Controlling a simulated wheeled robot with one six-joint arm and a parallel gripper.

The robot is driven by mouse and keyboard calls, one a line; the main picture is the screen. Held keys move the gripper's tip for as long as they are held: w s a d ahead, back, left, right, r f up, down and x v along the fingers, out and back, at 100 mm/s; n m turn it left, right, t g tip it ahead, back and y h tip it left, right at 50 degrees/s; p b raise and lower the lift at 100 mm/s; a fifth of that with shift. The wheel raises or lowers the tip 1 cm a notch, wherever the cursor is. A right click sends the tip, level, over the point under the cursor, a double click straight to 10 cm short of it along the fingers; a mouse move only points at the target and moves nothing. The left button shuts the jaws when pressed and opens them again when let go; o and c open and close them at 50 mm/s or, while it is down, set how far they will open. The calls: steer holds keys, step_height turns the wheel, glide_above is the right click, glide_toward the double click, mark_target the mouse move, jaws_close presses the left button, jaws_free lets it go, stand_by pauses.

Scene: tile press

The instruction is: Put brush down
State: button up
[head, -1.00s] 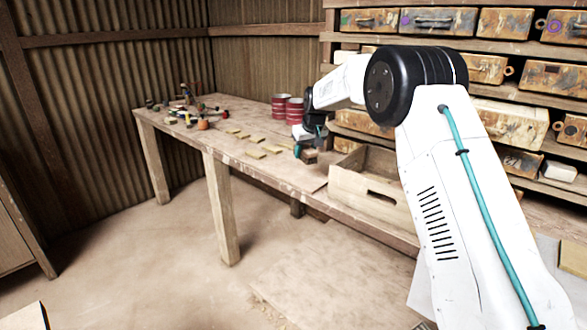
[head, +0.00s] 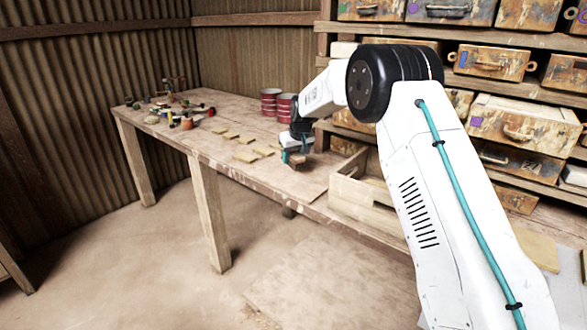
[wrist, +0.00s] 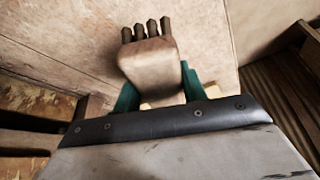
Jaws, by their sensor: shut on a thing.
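My gripper (head: 294,156) is shut on the brush, with a teal finger on each side in the wrist view. The brush (wrist: 148,62) has a pale brown block and several dark stubby tufts pointing to the top of that view. In the head view the brush (head: 298,163) is a small brown shape under the gripper, at or just above the worktable (head: 262,178). I cannot tell whether it touches the top. The lower part of the brush is hidden by the gripper body in the wrist view.
An open wooden crate (head: 352,200) stands right of the gripper. Several yellowish tiles (head: 246,157) lie to its left. Red cans (head: 270,101) stand behind, and clutter (head: 170,112) covers the far left end. Shelves with boxes (head: 515,127) fill the right.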

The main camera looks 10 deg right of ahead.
mark_target(293, 175)
steer(key=shift+f, duration=2.35)
steer(key=shift+f, duration=0.15)
steer(key=o, duration=0.9)
steer(key=shift+d, duration=0.1)
